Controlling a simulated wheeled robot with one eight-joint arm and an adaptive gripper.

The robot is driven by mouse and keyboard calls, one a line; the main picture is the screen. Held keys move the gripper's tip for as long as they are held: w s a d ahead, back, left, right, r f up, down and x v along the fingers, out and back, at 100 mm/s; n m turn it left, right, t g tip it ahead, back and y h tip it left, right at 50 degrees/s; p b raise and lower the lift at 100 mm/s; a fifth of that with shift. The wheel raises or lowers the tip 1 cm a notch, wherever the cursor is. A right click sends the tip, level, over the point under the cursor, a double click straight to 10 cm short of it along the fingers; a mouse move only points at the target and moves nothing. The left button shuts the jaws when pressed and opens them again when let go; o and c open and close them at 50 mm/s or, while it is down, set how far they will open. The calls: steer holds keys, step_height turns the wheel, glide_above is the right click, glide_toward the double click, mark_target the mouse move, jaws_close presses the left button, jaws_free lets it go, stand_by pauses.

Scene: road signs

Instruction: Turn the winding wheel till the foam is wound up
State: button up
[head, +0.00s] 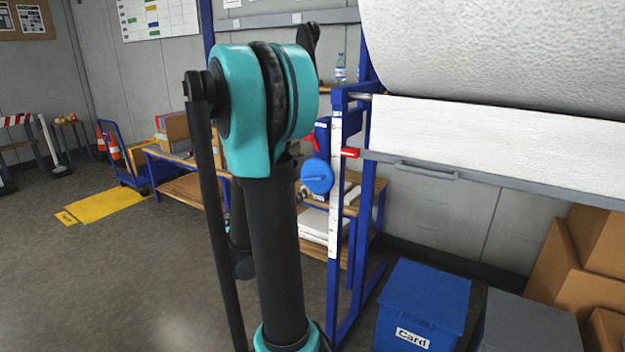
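A large white foam roll (500,45) fills the upper right, and its far ends are cut off or hidden. A flat white foam strip (490,140) shows below it, above a grey bar with a handle (430,173). A blue round wheel (317,176) sits at the left side of the blue stand (366,220), just right of my arm. It looks like the winding wheel. A small red part (312,142) is just above it. My arm stands in front of the stand's left side. My gripper cannot be made out; my arm may hide it.
A blue bin marked Card (424,295) and a grey bin (530,325) stand below the foam, with cardboard boxes (572,260) at the right. A bench (180,185) and blue trolley (122,160) are behind.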

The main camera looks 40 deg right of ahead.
mark_target(311, 179)
steer(key=x, duration=1.3)
steer(key=shift+s, duration=0.1)
steer(key=shift+c, duration=0.3)
steer(key=c, duration=0.9)
